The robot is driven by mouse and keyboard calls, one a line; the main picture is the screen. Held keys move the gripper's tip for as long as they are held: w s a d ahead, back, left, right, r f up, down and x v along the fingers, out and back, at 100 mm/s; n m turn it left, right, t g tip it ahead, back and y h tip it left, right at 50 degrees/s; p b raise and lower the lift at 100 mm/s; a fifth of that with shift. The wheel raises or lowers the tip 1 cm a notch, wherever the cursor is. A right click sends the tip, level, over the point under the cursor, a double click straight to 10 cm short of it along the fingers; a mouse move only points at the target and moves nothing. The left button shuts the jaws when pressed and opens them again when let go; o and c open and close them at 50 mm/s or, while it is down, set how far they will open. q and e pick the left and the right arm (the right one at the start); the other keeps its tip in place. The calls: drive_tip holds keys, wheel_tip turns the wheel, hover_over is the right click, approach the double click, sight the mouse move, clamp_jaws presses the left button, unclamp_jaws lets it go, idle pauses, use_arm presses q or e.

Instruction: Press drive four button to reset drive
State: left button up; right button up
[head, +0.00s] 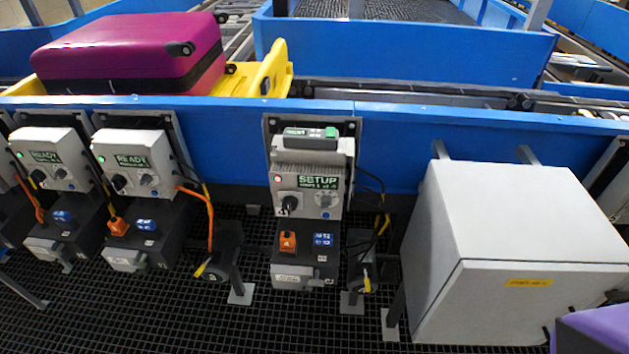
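A drive unit (306,190) hangs on the blue conveyor side near the middle of the head view. Its screen (319,182) reads SETUP in green, and a red light (277,178) is lit at its left. A black knob (290,204) and a grey round control (325,201) sit below the screen. A small device with a green end (311,138) sits on top. Under it is a dark box (305,262) with an orange connector and a blue part. I cannot read which drive number it bears. Neither gripper is in view.
Two drive units to the left, one (47,160) and another (132,163), show READY with green lights. A large grey cabinet (520,240) stands right. A magenta suitcase (130,50) lies on a yellow tray (272,75). A purple object (600,332) shows at bottom right.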

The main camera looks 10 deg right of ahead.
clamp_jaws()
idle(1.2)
